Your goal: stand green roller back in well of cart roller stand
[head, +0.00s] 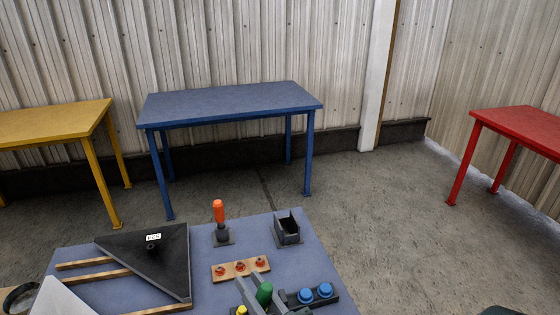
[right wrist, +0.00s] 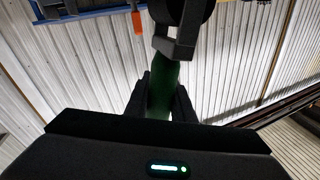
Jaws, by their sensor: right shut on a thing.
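The green roller (head: 264,292) is near the bottom edge of the head view, between the grey fingers of my right gripper (head: 261,299). In the right wrist view the green roller (right wrist: 162,88) runs up from between the dark fingers of that gripper (right wrist: 161,100), which is shut on it. A dark grey bracket (right wrist: 178,48) overlaps the roller's far part there. A dark open-topped holder (head: 287,232) stands on the blue-grey worktop, beyond the roller; I cannot tell for sure that it is the roller stand. My left gripper is not clearly seen.
An orange-handled tool (head: 219,213) stands upright in a dark base. A wooden strip with red-orange pegs (head: 240,268), blue caps (head: 306,296) and a black triangular plate (head: 150,255) crowd the worktop (head: 203,245). Yellow, blue and red tables stand farther off.

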